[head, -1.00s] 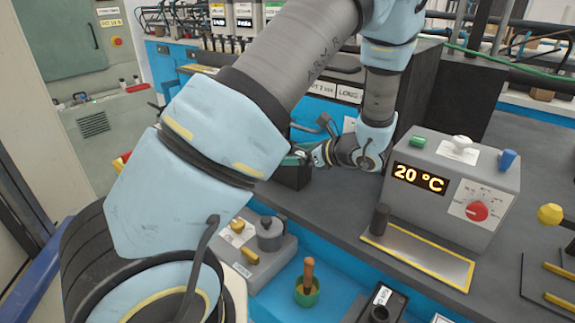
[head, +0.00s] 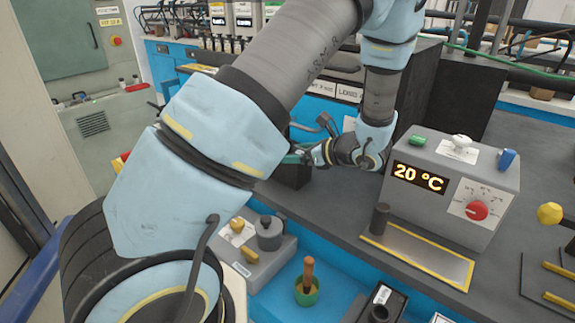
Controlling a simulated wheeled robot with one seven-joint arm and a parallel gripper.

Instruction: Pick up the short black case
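A black case (head: 293,175) stands on the dark grey bench top, just right of my big blue upper arm link, which hides its left side. A bit of teal shows at its top. My gripper (head: 306,155) points left and reaches the top right of this case. Its fingers are small and partly hidden, so I cannot tell if they are open or closed on it. Another black box-like thing (head: 383,302) with a white label stands low at the front, cut by the lower edge. I cannot tell which of the two is the short case.
A grey temperature unit (head: 455,185) reading 20 °C stands right of my wrist, with a yellow-edged metal plate (head: 420,262) before it. Tall dark blocks (head: 450,95) stand behind. A green cup with a wooden handle (head: 306,290) and a grey knobbed box (head: 258,255) are in front.

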